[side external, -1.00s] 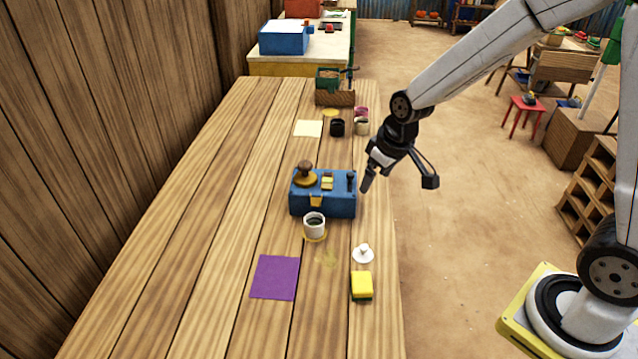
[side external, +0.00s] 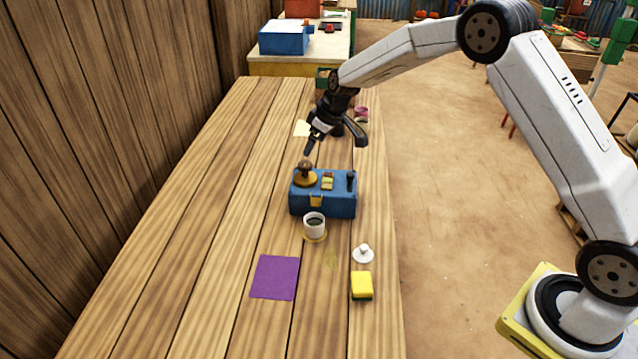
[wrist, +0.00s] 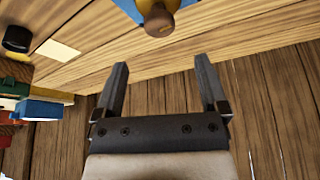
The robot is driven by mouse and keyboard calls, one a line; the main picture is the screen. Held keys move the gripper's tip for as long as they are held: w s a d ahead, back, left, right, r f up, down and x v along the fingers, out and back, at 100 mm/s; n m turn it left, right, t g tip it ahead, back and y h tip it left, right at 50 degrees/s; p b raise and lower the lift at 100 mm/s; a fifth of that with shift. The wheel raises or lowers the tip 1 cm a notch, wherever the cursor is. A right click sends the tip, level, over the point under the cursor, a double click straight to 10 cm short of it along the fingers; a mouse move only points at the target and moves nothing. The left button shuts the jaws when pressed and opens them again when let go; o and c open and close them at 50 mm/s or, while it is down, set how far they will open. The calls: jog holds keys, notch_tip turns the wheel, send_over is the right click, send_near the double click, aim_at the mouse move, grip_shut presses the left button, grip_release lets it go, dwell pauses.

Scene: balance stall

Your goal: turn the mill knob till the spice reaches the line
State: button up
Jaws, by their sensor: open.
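The blue mill (side external: 322,204) stands on the wooden table, with a brown knob (side external: 304,168) on a yellow base at its top left. A white cup (side external: 314,226) with dark contents stands in front of the mill on a yellow saucer (side external: 315,239). My gripper (side external: 308,150) is open and empty, just above and behind the knob. In the wrist view the knob (wrist: 159,20) is at the top edge, beyond the open fingers (wrist: 162,80). The line and the spice level are too small to make out.
A purple cloth (side external: 275,277), a white lid (side external: 363,254) and a yellow sponge (side external: 362,284) lie on the near table. A small black lever (side external: 350,181) rises from the mill's right side. The table's left side is clear.

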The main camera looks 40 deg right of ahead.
aim_at(305, 164)
jog(key=shift+w+f, duration=0.1)
jog(key=shift+f, duration=0.05)
jog(key=shift+x, duration=3.75)
grip_shut()
jog(key=shift+m, duration=0.4)
jog(key=shift+a+m+h, duration=0.1)
jog(key=shift+m+h, duration=0.5)
jog(key=shift+m, duration=0.7)
jog(key=shift+a+m+h, duration=0.1)
jog(key=shift+m+h, duration=0.5)
jog(key=shift+m, duration=0.7)
jog(key=shift+m+h, duration=0.5)
jog(key=shift+m, duration=0.9)
jog(key=shift+m+h, duration=0.5)
jog(key=shift+m, duration=0.9)
jog(key=shift+g, duration=0.3)
